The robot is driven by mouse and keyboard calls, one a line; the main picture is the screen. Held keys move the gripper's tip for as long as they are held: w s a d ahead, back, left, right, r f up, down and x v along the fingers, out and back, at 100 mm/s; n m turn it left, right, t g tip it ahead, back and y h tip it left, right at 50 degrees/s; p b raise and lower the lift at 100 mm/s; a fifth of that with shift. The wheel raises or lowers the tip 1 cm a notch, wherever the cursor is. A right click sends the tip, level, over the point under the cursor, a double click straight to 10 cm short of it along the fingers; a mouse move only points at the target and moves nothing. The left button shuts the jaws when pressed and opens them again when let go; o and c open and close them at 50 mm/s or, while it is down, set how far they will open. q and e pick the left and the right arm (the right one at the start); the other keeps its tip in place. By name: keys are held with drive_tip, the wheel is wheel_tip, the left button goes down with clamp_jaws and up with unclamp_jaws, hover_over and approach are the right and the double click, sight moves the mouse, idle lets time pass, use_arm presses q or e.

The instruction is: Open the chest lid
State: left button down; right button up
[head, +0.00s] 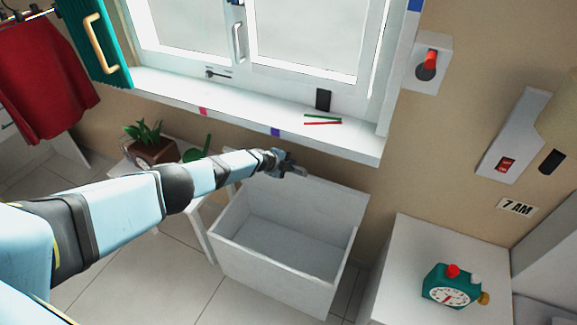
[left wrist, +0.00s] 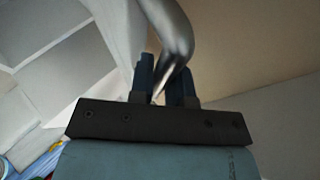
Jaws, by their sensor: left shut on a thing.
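The white chest (head: 262,282) stands on the floor below the window, and I see into its empty interior. Its lid (head: 310,208) is raised and stands up at the back, near the wall. My left gripper (head: 289,166) is at the lid's top edge. In the left wrist view, my left gripper (left wrist: 165,75) is shut on a curved grey metal handle (left wrist: 170,28), which passes between its two dark fingers. The fingers partly hide the handle. My right gripper is in neither view.
The window sill (head: 235,112) overhangs just behind the raised lid. A small table with a potted plant (head: 150,145) stands left of the chest. A white cabinet (head: 405,265) with a green alarm clock (head: 450,287) stands to the right.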

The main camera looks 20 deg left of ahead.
use_arm(q)
drive_tip(key=shift+d+r, duration=0.1)
drive_tip(key=c, duration=1.1)
unclamp_jaws()
drive_tip(key=p+v, duration=0.9)
drive_tip(key=v, duration=0.4)
drive_tip(key=shift+s, duration=0.35)
drive_tip(key=shift+r, duration=0.15)
